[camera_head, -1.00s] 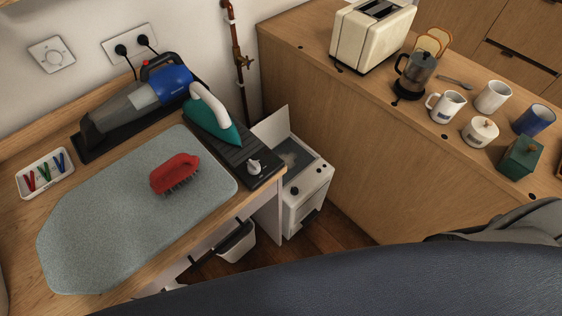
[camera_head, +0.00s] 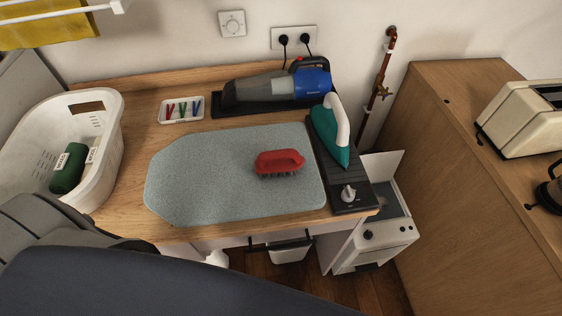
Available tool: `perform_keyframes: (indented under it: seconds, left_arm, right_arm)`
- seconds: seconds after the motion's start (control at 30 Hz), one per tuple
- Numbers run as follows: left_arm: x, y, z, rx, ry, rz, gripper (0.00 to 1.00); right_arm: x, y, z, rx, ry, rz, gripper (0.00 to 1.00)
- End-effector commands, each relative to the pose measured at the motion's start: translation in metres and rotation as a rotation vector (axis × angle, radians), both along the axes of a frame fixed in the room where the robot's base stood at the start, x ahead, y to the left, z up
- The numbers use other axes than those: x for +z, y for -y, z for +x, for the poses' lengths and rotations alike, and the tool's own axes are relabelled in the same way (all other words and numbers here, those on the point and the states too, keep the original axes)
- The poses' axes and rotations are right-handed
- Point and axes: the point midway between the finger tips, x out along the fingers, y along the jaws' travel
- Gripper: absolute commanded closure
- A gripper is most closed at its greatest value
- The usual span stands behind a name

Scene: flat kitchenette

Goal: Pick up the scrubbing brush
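The red scrubbing brush (camera_head: 279,161) lies on the grey ironing mat (camera_head: 200,180), right of the mat's middle. Its handle is on top and its dark bristles face down onto the mat. Nothing touches it. Neither gripper shows in the head view. Only dark grey parts of my own body show along the lower left edge.
A teal iron (camera_head: 326,134) stands on a dark base right of the brush. A handheld vacuum (camera_head: 270,90) and a tray of coloured pegs (camera_head: 181,115) are behind the mat. A white laundry basket (camera_head: 105,150) stands left. Bare wood (camera_head: 135,140) lies between basket and mat.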

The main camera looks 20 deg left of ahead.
Motion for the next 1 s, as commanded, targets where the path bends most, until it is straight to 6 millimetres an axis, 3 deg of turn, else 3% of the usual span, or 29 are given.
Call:
perform_keyframes:
  seconds: [0.23,0.3,0.8,1.0]
  left_arm:
    - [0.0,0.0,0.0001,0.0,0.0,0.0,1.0]
    - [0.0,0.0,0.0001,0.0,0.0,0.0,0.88]
    - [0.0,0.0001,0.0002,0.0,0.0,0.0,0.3]
    - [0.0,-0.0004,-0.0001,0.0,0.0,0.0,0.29]
  right_arm:
    - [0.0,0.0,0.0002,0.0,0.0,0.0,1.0]
    - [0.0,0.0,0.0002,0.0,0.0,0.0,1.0]
    - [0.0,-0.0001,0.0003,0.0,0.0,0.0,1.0]
    - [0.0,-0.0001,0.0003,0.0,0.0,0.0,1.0]
